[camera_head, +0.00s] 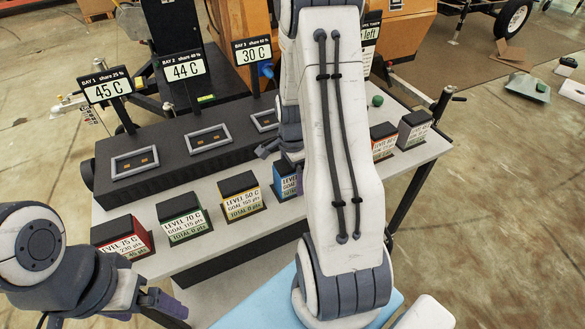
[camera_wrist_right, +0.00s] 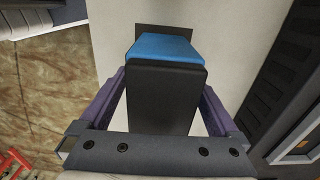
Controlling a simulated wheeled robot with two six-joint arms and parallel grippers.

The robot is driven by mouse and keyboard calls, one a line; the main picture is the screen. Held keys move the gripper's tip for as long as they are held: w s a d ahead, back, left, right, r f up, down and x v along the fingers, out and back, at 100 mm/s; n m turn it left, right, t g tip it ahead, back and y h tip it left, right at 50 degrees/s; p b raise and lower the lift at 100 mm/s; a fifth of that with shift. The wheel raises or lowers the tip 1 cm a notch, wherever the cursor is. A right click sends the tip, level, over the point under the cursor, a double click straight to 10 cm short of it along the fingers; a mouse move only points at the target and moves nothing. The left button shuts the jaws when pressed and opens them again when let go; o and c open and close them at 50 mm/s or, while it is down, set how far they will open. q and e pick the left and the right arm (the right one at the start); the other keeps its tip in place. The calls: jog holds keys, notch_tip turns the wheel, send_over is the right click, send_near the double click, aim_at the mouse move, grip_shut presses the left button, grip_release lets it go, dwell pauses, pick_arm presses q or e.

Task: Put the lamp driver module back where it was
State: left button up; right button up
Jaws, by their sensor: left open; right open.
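Several black-topped blocks with coloured, labelled fronts stand in a row on the grey table. They include a red one (camera_head: 122,237), a green one (camera_head: 184,218), a yellow one (camera_head: 241,196) and a blue one (camera_head: 287,180). No label that I can read names the lamp driver module. In the right wrist view, a black-topped block with a blue side (camera_wrist_right: 165,85) lies between the spread purple fingers of my right gripper (camera_wrist_right: 165,100), which is open. My right arm hides much of the row's middle in the head view. My left gripper (camera_head: 168,304) is open and empty at the lower left, off the table.
A black rack (camera_head: 185,145) behind the blocks has three framed bays under signs reading 45 C, 44 C and 30 C. A red block (camera_head: 383,140) and a grey block (camera_head: 414,128) stand farther right. A green ball (camera_head: 377,101) sits behind them.

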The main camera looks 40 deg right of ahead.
notch_tip(320, 180, up, 12)
jog(key=shift+r+p, duration=0.1)
jog(key=shift+p, duration=0.3)
notch_tip(320, 180, down, 12)
jog(key=shift+f+b, duration=0.1)
jog(key=shift+b, duration=0.4)
jog(key=shift+r, duration=1.6)
jog(key=shift+f, duration=0.1)
